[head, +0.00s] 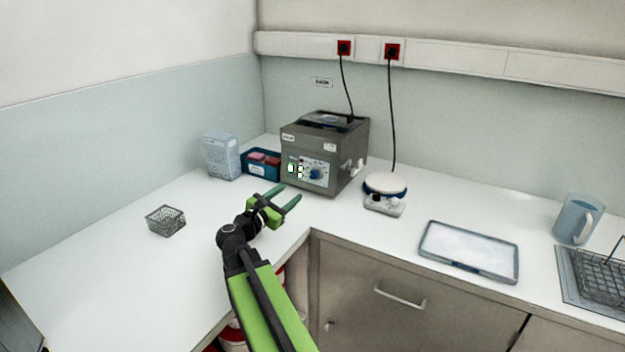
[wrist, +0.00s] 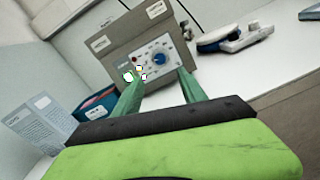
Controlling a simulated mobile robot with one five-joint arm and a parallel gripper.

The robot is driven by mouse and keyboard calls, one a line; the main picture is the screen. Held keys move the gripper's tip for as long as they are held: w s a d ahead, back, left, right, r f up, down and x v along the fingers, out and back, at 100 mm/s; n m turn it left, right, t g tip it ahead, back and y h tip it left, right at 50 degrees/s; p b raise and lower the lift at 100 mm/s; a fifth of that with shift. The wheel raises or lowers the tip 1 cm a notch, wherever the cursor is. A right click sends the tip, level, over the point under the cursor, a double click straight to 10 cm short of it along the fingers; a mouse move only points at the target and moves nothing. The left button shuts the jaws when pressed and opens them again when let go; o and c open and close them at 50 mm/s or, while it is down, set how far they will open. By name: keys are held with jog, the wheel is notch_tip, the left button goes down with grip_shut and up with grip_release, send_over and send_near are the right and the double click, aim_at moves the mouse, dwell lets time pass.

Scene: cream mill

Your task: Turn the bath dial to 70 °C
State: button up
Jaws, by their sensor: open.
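The bath (head: 325,150) is a grey box in the corner of the bench. Its blue dial (head: 316,174) sits on a white front panel with marks around it. The wrist view also shows the dial (wrist: 159,58) beyond the fingertips, but the pointer and numbers are too small to read. My gripper (head: 284,197) has green fingers and is open and empty. It is in front of the bath, a little left of and below the dial, and apart from it. In the wrist view the gripper (wrist: 155,85) points toward the panel, with the dial showing between its fingers.
A wire basket (head: 166,221) is at the left. A white-topped stirrer (head: 385,188) stands right of the bath, and a tray (head: 469,252) lies farther right.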

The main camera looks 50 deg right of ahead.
aim_at(312, 175)
jog(key=x, duration=1.4)
grip_shut()
